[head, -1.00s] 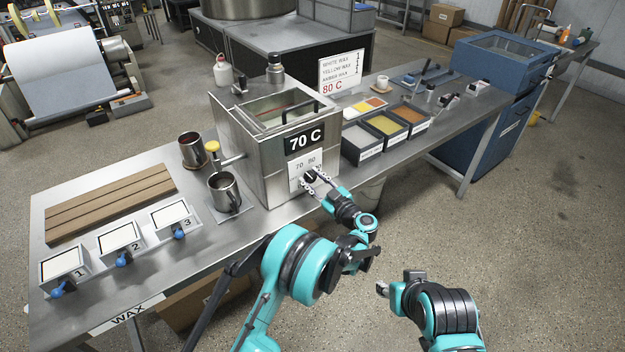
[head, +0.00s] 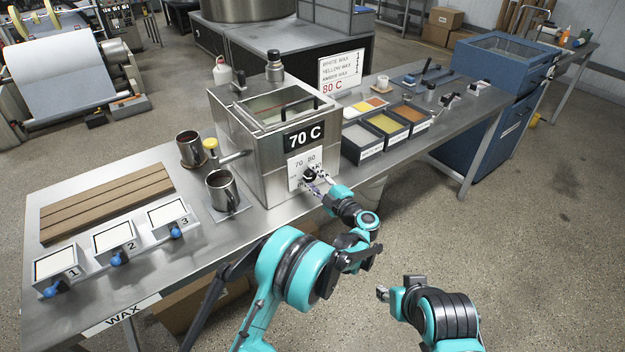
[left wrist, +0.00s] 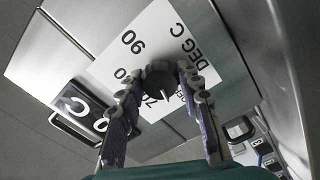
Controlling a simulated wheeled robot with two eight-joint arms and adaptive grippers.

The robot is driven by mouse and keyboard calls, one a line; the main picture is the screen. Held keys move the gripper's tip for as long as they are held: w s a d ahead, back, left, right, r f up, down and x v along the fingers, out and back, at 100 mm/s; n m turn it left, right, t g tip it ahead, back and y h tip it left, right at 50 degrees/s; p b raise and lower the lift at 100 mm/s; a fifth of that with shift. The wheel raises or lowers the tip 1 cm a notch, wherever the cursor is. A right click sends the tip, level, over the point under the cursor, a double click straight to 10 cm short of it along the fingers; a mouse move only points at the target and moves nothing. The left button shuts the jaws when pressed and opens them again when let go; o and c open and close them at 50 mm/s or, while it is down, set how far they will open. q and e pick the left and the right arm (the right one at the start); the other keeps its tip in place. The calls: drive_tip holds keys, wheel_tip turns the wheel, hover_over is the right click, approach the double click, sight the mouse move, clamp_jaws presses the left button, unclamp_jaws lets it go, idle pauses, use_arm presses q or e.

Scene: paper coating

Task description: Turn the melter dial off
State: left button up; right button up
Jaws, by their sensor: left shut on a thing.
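The melter (head: 235,150) is a steel box on the bench with a "70 C" display (head: 304,137) on its front. Its black dial (head: 309,174) sits on a white plate marked with temperatures. My left gripper (head: 316,184) is at the dial, its fingers closed around it. In the left wrist view the dial (left wrist: 161,75) shows between the two fingertips, with a pale pointer line on it. The fingers hide part of the scale, so the exact setting is unclear. My right gripper (head: 384,292) is away from the bench at the lower right, its jaws too small to read.
Two dark mugs (head: 222,190) and a yellow-capped item (head: 211,147) stand left of the melter. Wax trays (head: 362,146) stand to its right. Numbered boxes (head: 115,243) line the front left of the bench. Floor in front is clear.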

use_arm(q)
drive_tip(key=shift+n, duration=1.5)
drive_tip(key=o, duration=1.2)
drive_tip(key=shift+c, duration=0.2)
